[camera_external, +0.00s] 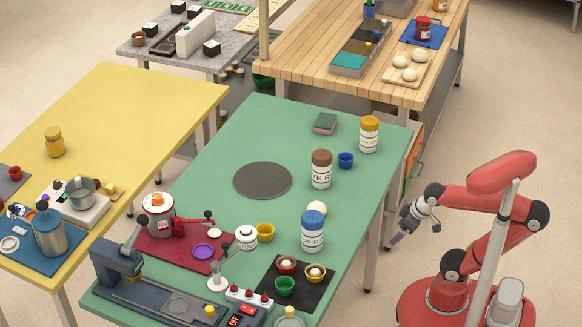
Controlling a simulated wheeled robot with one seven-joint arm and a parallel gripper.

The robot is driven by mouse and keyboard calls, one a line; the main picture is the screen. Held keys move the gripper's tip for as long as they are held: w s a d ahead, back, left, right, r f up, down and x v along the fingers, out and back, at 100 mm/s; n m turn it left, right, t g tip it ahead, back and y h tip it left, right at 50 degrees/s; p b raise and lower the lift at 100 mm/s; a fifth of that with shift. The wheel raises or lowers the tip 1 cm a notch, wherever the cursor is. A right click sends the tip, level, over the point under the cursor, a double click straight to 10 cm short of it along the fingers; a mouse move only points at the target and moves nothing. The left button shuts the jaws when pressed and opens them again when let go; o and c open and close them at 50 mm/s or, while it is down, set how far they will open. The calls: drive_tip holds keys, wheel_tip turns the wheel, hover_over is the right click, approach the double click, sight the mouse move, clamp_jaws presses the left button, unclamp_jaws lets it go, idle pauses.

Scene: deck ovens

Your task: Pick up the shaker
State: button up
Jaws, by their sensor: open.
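Three white containers with coloured caps and dark lettering stand upright on the green table (230,135); I cannot tell which is the shaker. One has a brown cap (321,169), one a yellow-orange cap (369,134) at the back right, and one a blue cap (312,231) nearer the front. My gripper (395,241) is off the right edge of the green table, apart from all three containers. It is small in the picture, open, and I see nothing held in it.
A dark round plate (263,180) lies mid-table. A blue cup (346,160) and white ball (316,209) are near the containers. A black mat (262,284) with small bowls and a red mat (148,243) crowd the front. Free green surface lies at the back left.

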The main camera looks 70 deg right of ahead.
wheel_tip(320, 180, up, 31)
drive_tip(key=w+d+f+m+y, duration=0.2)
drive_tip(key=w+m+y, duration=0.2)
drive_tip(key=w+m, duration=0.25)
drive_tip(key=w+d+f+m+y, duration=0.1)
drive_tip(key=w+d+m+y, duration=0.15)
drive_tip(key=w+m, duration=0.35)
drive_tip(key=w+d+r+m+t+y, duration=0.1)
drive_tip(key=d+r+m+t+y, duration=0.1)
drive_tip(key=d+m+t, duration=0.5)
drive_tip(key=w+d+r+m+t+y, duration=0.1)
drive_tip(key=w+d+m+t, duration=0.1)
drive_tip(key=d+m, duration=1)
drive_tip(key=n, duration=0.2)
approach(364, 130)
drive_tip(key=shift+w+d+f, duration=0.25)
drive_tip(key=shift+w+f, duration=0.1)
drive_tip(key=shift+w, duration=0.25)
drive_tip(key=shift+w+d+f, duration=0.25)
drive_tip(key=shift+w+f, duration=0.05)
drive_tip(key=shift+w, duration=0.35)
drive_tip(key=shift+w+f, duration=0.15)
drive_tip(key=shift+f, duration=0.2)
drive_tip(key=x, duration=0.7)
drive_tip(key=shift+w+a, duration=0.2)
drive_tip(key=shift+a, duration=0.05)
drive_tip(key=shift+r, duration=0.1)
drive_tip(key=c, duration=1.2)
